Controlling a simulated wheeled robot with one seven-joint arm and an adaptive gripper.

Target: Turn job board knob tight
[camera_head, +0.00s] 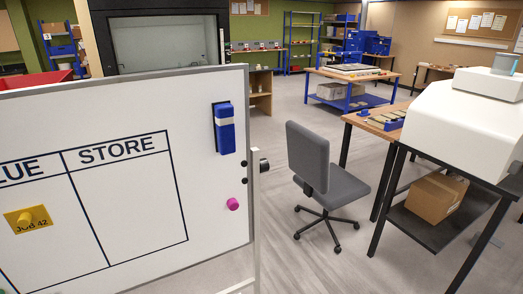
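The job board (205,85) is a large whiteboard that fills the left of the head view at close range. A dark round knob (264,166) sticks out to the right of the board's upright post. Whether it is tight or loose cannot be told. A yellow card marked "Job 42" (32,226), with a yellow round piece on it, is on the board left of the "STORE" column. A blue holder or eraser (224,132) and a pink round magnet (232,204) are near the board's right edge. My gripper is not in view.
A grey office chair (335,183) stands right of the board. Wooden benches and a white machine (460,113) on a black stand (420,222) line the right. Open floor (285,260) lies between board and chair. A blue-framed table (352,78) is farther back.

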